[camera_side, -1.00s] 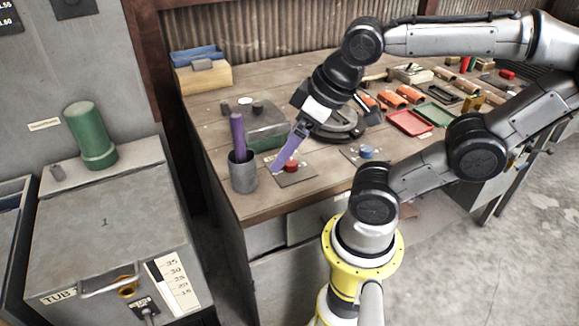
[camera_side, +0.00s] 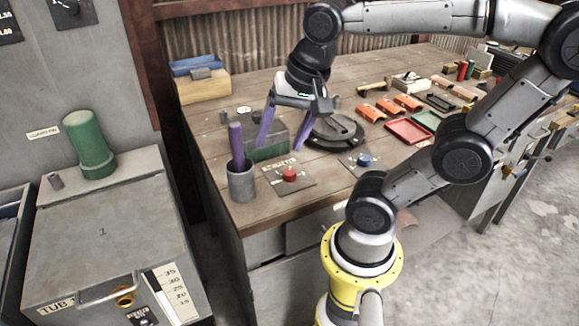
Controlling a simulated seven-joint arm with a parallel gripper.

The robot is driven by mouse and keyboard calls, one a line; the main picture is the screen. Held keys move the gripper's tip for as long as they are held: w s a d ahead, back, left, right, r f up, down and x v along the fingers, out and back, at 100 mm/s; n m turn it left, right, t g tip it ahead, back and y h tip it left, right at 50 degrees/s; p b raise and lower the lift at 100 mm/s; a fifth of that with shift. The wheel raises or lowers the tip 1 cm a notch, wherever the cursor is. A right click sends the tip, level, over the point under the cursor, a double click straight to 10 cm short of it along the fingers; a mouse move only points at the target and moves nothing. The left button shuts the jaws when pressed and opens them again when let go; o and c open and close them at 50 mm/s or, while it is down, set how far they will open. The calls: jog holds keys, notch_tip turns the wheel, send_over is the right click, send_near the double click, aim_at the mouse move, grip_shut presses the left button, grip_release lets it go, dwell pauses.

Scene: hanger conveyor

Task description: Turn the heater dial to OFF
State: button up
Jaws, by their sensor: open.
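A small dark plate with a knob (camera_side: 143,317) sits low on the front of the grey tub, near the bottom edge of the picture. It may be the heater dial, but its lettering and setting are too small to read. A red knob (camera_side: 289,174) and a blue knob (camera_side: 365,160) stand on flat plates on the wooden bench. My gripper (camera_side: 279,148) has two purple fingers, spread apart and empty. It points down above the bench, behind the red knob and clear of it. It is well to the right of and above the tub's plate.
A grey cup (camera_side: 241,184) holding a purple stick stands left of the red knob. A handle (camera_side: 110,283) and gauge scale (camera_side: 174,292) are on the tub.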

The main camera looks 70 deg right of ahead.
jog(key=w+d+m+g, duration=0.2)
jog(key=d+m, duration=0.3)
jog(key=m, duration=0.2)
jog(key=m+g, duration=0.2)
jog(key=m, duration=0.3)
send_over(289, 171)
notch_tip(289, 171, down, 4)
notch_tip(289, 171, down, 13)
jog(key=shift+f, duration=0.1)
grip_shut()
